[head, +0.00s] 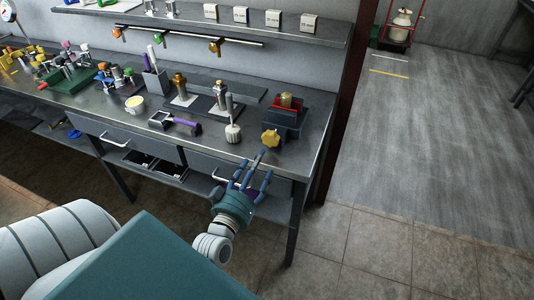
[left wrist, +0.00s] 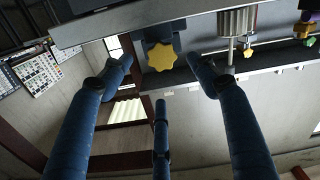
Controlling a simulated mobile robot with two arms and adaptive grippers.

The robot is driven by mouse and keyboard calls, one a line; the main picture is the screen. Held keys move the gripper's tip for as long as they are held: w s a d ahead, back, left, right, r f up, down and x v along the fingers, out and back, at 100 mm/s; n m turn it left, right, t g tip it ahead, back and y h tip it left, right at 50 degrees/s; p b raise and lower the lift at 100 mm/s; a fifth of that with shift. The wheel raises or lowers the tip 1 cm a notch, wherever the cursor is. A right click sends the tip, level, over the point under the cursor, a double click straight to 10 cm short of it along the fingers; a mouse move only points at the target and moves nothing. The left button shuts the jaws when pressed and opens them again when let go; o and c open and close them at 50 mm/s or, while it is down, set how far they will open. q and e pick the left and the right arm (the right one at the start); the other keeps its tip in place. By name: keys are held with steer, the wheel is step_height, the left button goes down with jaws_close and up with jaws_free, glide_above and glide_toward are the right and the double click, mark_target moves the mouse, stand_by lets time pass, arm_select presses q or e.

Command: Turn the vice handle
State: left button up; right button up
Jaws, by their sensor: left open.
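The dark vice (head: 287,118) with red jaws sits at the right front end of the workbench, with a brass piece (head: 286,99) in its jaws. Its handle is a yellow star-shaped knob (head: 271,138) on the front side. My left gripper (head: 256,168) has its blue fingers spread open and empty, just in front of and below the knob. In the left wrist view the knob (left wrist: 161,57) shows between the two outer fingers, apart from them, and the third finger is opposite it. My right gripper is not in view.
A grey ribbed cylinder with a handle (head: 233,132) stands left of the vice. A purple-handled tool (head: 174,122) and a cup (head: 135,104) lie farther left. The bench front edge and drawers (head: 210,165) are close to my left gripper. The floor (head: 440,130) at right is clear.

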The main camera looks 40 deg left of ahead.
mark_target(270, 142)
arm_select(q)
steer(key=shift+m, duration=0.3)
steer(key=x, duration=0.4)
steer(key=p+x, duration=0.1)
steer(key=x, duration=0.4)
steer(key=shift+w+r, duration=0.2)
steer(key=shift+w, duration=0.05)
steer(key=shift+w+a+f, duration=0.1)
steer(key=shift+w+a, duration=0.15)
steer(key=shift+w, duration=0.35)
steer(key=c, duration=1.2)
